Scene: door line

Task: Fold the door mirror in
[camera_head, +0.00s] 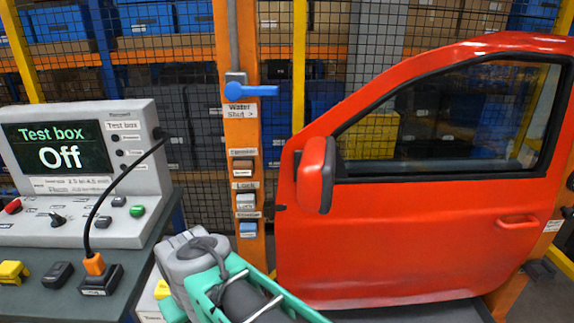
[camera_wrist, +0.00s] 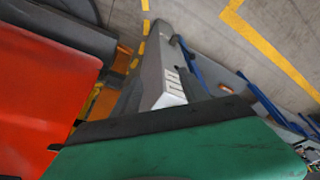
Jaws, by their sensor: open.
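The door mirror (camera_head: 315,175) is a red housing at the front lower corner of the window of a red door (camera_head: 420,235). It stands out from the door, with a darker face along its right side. My gripper (camera_head: 188,258) is low in the head view, left of and below the mirror and apart from it. Its fingertips are not clear there. In the wrist view a broad green part of my arm's end with a dark edge fills the bottom. Red bodywork (camera_wrist: 40,95) shows at the left there; the mirror cannot be made out.
An orange post (camera_head: 237,130) with a blue lever (camera_head: 252,91) and several labelled switches stands left of the door. A test box (camera_head: 85,155) reading "Off" sits on a bench at the left, with a cable and plug. Mesh fencing stands behind.

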